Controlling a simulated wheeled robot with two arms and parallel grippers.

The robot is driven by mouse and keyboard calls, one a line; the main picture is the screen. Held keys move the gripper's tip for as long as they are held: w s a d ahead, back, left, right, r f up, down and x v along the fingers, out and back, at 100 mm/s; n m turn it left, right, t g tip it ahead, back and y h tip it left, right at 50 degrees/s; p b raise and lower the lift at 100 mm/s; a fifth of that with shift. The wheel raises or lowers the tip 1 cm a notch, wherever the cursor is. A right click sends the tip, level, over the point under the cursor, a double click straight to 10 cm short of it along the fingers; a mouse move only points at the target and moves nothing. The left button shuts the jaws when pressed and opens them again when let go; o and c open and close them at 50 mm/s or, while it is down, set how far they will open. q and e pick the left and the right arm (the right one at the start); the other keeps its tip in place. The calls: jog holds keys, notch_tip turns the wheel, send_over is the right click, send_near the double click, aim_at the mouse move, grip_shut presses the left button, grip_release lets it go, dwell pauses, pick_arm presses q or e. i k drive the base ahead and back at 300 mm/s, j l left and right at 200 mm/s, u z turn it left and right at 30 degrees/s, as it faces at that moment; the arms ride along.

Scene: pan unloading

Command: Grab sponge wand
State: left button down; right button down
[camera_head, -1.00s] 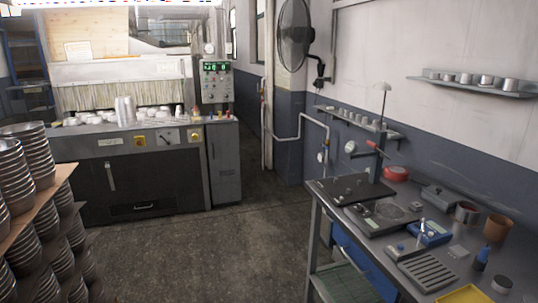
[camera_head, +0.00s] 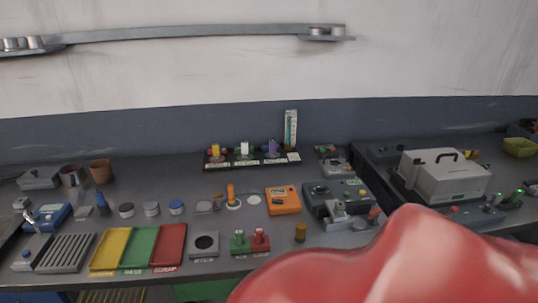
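Neither gripper shows. I cannot tell for sure which thing is the sponge wand. An upright orange-handled tool (camera_head: 231,193) stands on a small pale round base near the middle of the workbench (camera_head: 330,258). Behind it, a dark rack (camera_head: 210,164) against the wall holds upright pieces with yellow (camera_head: 215,150), white (camera_head: 244,148) and purple (camera_head: 272,147) tops. They are too small to identify. The lower right part of the bench is hidden.
Yellow (camera_head: 110,249), green (camera_head: 139,247) and red (camera_head: 169,244) trays lie along the front edge. An orange box (camera_head: 283,200) and a dark device (camera_head: 337,197) stand right of the middle. A large grey case (camera_head: 443,176) stands at the right. A wall shelf (camera_head: 190,32) runs above.

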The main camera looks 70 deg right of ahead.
aim_at(231, 198)
jog(key=z, duration=1.8)
jog(key=i+j+u, duration=0.15)
jog(key=j, duration=0.2)
jog(key=j+u, duration=0.2)
jog(key=i+j, duration=0.05)
jog(key=j, duration=0.05)
